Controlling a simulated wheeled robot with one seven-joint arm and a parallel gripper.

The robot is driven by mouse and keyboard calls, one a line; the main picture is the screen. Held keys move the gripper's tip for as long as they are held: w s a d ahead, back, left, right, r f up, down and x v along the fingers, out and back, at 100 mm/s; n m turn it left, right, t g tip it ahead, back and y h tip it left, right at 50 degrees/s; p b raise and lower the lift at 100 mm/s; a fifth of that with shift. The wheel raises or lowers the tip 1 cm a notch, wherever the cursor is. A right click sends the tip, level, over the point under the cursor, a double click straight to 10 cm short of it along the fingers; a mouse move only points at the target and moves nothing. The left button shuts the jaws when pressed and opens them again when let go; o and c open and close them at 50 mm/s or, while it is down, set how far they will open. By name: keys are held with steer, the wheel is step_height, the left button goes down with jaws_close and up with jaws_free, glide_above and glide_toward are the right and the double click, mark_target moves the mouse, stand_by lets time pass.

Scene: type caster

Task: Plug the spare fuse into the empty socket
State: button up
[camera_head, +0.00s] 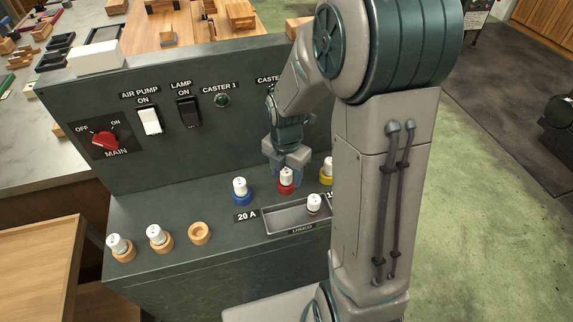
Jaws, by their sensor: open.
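The empty socket (200,232) is an orange-tan ring with an open middle on the ledge. To its left, two similar sockets hold white fuses, one at the far left (118,245) and one nearer (158,237). White fuses also stand upright in a blue base (241,190), a red base (286,183) and a yellow base (327,170); which is the spare is not marked. Another white fuse (313,203) is in the tray labelled USED. My gripper (287,166) is open, pointing down directly over the red-based fuse; whether its fingers flank the fuse top is unclear.
The grey USED tray (283,221) lies in front of the coloured bases, beside a 20 A label (246,216). The upright panel behind carries a red main switch (105,139) and two rocker switches. My arm hides the ledge's right end.

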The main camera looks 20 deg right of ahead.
mark_target(286, 171)
step_height(286, 171, up, 14)
steer(key=shift+f, duration=0.15)
stand_by(0.7)
steer(key=s+m+t, duration=0.3)
steer(key=s+m, duration=1.1)
steer(key=m, duration=1.1)
steer(key=shift+s+r+m, duration=0.2)
steer(key=shift+r+m, duration=0.1)
steer(key=shift+m, duration=0.1)
